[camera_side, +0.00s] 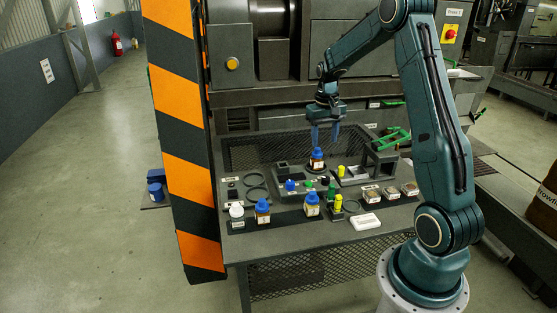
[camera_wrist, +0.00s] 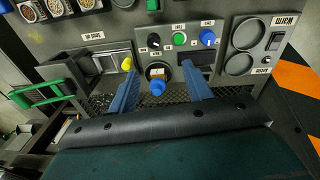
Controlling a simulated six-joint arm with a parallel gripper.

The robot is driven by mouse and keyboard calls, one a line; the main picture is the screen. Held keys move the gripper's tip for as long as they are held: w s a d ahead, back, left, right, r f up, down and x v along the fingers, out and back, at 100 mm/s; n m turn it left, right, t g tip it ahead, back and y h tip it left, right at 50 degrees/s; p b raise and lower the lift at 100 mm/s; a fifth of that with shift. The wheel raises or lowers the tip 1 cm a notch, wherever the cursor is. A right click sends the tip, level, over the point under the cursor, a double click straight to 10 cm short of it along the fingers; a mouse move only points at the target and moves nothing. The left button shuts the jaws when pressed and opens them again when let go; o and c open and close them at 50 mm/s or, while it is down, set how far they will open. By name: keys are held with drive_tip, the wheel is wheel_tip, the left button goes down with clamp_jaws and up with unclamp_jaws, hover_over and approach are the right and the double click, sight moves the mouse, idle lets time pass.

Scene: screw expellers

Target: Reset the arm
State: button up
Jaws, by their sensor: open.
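My gripper (camera_side: 325,144) hangs over the work table with its two blue fingers spread apart and empty. In the wrist view the open fingers (camera_wrist: 160,68) frame a small bottle with a blue cap (camera_wrist: 157,87). In the side view this bottle (camera_side: 317,164) stands upright on the panel, just below the fingertips. I see no finger gripping it. My arm reaches in from the right and bends down to the table (camera_side: 300,241).
Two more blue-capped bottles (camera_side: 262,211) (camera_side: 312,205) and a white-capped jar (camera_side: 237,212) stand along the front. Control knobs (camera_wrist: 207,37), sample dishes (camera_side: 391,193) and a green-handled device (camera_side: 393,139) are close by. A striped orange post (camera_side: 184,140) rises at left.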

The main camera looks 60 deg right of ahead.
drive_tip(key=s+a+r+n+t, duration=0.2)
drive_tip(key=s+a+r+n, duration=0.15)
drive_tip(key=a+r, duration=1.15)
drive_tip(key=s+a+n+t, duration=0.3)
drive_tip(key=s+a+n, duration=0.1)
drive_tip(key=s+a, duration=1)
drive_tip(key=shift+s+a+r+t+y, duration=0.2)
drive_tip(key=shift+a+r+t+y, duration=0.1)
drive_tip(key=shift+a, duration=0.65)
